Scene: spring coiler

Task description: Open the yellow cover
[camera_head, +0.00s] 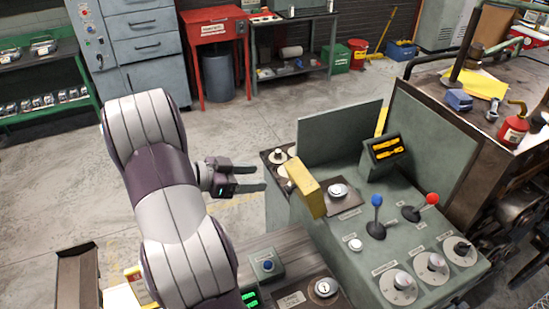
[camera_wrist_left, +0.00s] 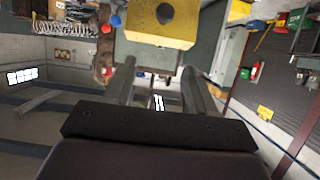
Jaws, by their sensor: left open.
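The yellow cover (camera_head: 304,187) stands upright, slightly tilted, at the left edge of a dark plate on the green console (camera_head: 330,236). The round knob or button (camera_head: 337,190) beside it on that plate is exposed. In the left wrist view the cover (camera_wrist_left: 160,38) is at the top centre, with a dark round spot on it. My left gripper (camera_head: 260,180) is open and empty, left of the cover, its fingers pointing towards it with a gap between. Its two fingers also show in the left wrist view (camera_wrist_left: 157,72). My right gripper is not in view.
A blue-knobbed lever (camera_head: 376,216) and a red-knobbed lever (camera_head: 421,208) rise from the console right of the cover. Several dials line its front right. An upright panel (camera_head: 340,130) stands behind the cover. Open floor lies behind and left of my gripper.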

